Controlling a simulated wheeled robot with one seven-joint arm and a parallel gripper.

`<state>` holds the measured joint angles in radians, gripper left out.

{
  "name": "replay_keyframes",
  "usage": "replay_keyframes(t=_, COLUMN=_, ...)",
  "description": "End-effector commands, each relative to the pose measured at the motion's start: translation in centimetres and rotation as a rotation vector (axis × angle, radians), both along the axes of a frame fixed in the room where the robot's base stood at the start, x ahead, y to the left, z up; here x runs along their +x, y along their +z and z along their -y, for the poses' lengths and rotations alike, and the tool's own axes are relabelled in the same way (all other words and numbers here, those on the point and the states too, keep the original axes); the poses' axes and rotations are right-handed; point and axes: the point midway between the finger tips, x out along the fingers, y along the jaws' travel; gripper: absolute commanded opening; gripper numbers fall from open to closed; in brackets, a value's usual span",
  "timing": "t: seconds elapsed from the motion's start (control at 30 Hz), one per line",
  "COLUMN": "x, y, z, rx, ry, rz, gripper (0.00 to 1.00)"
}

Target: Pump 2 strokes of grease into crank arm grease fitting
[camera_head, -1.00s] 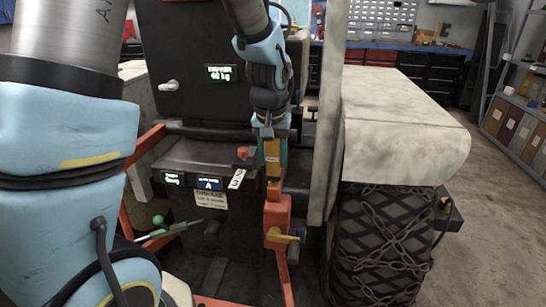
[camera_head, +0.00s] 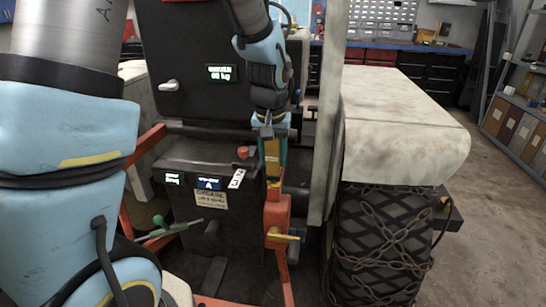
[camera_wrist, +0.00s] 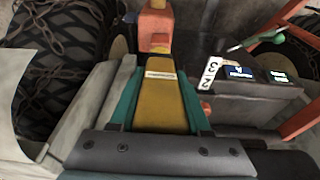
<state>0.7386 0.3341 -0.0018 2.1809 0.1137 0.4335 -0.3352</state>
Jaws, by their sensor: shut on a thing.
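My gripper (camera_head: 271,152) is shut on a yellow bar (camera_head: 272,170) that stands upright above an orange upright post. In the wrist view the yellow bar (camera_wrist: 160,98) lies between the two teal fingers and carries a pale label. Its far end meets an orange block (camera_wrist: 156,30); I cannot tell whether they are one piece. In the head view the orange post (camera_head: 277,212) has a yellow sideways lever or nozzle (camera_head: 283,238) at its lower part. I cannot make out the crank arm grease fitting for certain.
A dark box (camera_head: 190,175) with small displays and a white numbered tag (camera_head: 237,178) stands left of the bar. A green-knobbed lever (camera_head: 160,221) sticks out at lower left. A grey post (camera_head: 325,120) and chained tyre (camera_head: 385,240) are close on the right.

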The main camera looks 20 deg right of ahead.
Motion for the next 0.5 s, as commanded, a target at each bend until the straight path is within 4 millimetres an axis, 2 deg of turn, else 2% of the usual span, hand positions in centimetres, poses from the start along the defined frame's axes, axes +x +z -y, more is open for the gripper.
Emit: replay_keyframes(t=0.5, x=0.05, y=1.15, z=0.04, rx=-0.001, ry=0.0, rz=0.002, gripper=0.0)
